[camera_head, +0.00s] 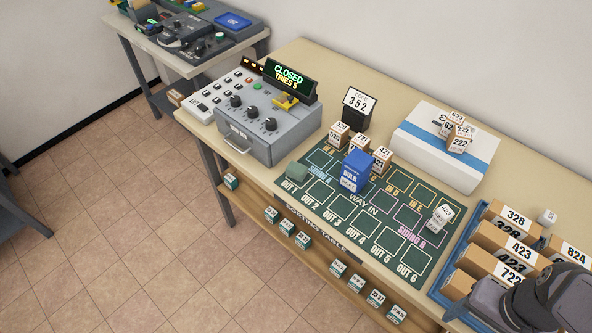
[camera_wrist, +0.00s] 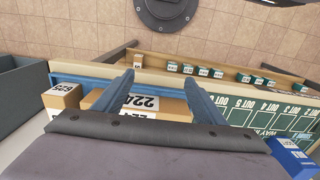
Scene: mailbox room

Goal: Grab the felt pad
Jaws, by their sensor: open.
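In the head view my dark arm end is at the bottom right, far from the pad.
A grey control console (camera_head: 250,123) stands just left of the mat. The blue tray (camera_head: 461,251) and a white box (camera_head: 445,147) are to the right.

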